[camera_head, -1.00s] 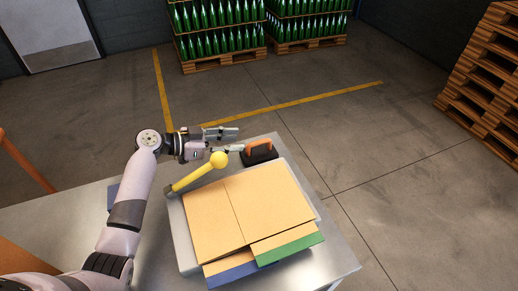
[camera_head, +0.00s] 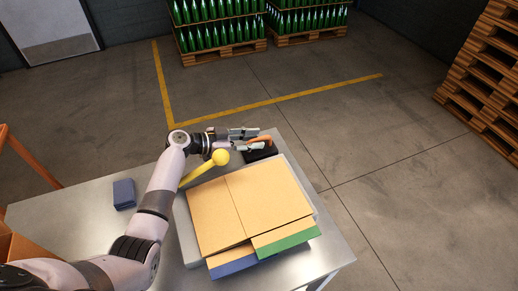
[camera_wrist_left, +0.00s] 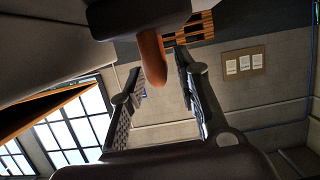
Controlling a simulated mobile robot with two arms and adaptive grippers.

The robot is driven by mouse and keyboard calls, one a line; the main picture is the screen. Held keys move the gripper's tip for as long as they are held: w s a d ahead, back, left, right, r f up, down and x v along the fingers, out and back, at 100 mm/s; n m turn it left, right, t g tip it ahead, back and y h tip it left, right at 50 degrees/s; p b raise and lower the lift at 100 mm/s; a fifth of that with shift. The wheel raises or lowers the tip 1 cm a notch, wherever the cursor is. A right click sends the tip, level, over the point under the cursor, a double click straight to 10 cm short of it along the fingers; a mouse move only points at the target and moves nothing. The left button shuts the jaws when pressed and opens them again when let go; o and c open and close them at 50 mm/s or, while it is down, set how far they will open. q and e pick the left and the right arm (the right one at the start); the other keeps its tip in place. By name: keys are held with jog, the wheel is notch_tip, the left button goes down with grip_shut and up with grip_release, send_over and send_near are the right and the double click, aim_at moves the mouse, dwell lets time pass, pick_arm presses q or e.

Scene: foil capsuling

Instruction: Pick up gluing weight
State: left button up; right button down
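The gluing weight is a dark block (camera_head: 262,153) with an orange handle (camera_head: 264,138), standing at the back right of the table, behind the cardboard. My left gripper (camera_head: 247,139) reaches it from the left, its fingers level with the handle and covering part of it. In the left wrist view the orange handle (camera_wrist_left: 152,58) hangs between the two finger tips, with the dark block (camera_wrist_left: 135,14) at the top edge. The left gripper (camera_wrist_left: 157,90) is open, with gaps visible beside the handle. My right gripper is not in view.
Tan cardboard (camera_head: 243,207) with blue and green edges lies on a grey board (camera_head: 188,241). A yellow ball-ended rod (camera_head: 204,169) is right beside my left gripper.

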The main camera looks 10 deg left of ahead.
pick_arm(q)
grip_shut()
dwell(0.7)
jog(key=shift+w+r, duration=0.1)
jog(key=shift+r, duration=0.05)
